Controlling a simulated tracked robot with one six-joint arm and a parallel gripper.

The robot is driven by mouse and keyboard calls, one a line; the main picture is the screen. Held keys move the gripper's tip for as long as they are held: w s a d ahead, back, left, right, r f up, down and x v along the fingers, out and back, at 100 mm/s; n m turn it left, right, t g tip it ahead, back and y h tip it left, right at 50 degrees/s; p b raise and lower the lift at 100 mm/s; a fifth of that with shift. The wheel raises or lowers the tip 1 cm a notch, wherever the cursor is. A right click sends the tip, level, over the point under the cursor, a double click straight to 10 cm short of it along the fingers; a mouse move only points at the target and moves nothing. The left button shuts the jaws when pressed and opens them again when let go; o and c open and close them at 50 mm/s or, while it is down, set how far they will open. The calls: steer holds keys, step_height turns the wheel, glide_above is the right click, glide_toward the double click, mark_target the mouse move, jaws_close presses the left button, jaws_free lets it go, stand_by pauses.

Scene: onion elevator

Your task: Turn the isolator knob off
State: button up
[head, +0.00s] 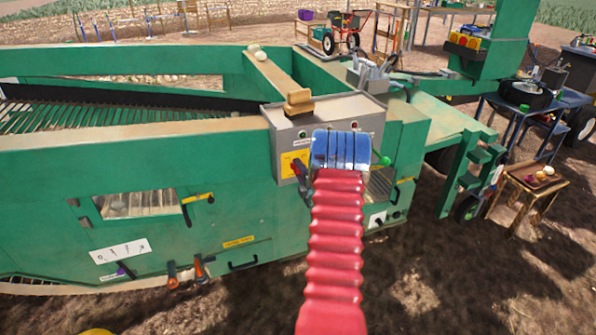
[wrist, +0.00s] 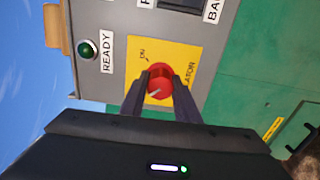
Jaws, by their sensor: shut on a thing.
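The isolator knob (wrist: 159,78) is round and red, on a yellow plate (wrist: 183,56) on the grey control box. The plate carries an "ON" mark and part of the word "ISOLATOR". A pale pointer line on the knob points to the lower left in the wrist view, away from the "ON" mark. My gripper (wrist: 160,88) has one dark finger on each side of the knob and is shut on it. In the head view my gripper (head: 301,170) is at the yellow plate (head: 288,163), and the knob itself is hidden.
The grey control box (head: 345,108) sits on the green machine (head: 60,185). A green "READY" lamp (wrist: 86,47) is beside the plate. A wooden block (head: 298,97) lies on top of the box. A green ball-ended handle (head: 384,160) is to the right of my arm.

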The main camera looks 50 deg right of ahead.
steer(key=shift+w+a+f, duration=0.15)
steer(key=shift+a+f, duration=0.05)
steer(key=shift+a, duration=0.05)
steer(key=o, duration=1)
steer(key=shift+d+r, duration=0.1)
steer(key=shift+d, duration=0.05)
steer(key=shift+o, duration=0.2)
steer(key=shift+s, duration=0.2)
steer(key=v, duration=1.3)
steer(key=shift+s+a, duration=0.2)
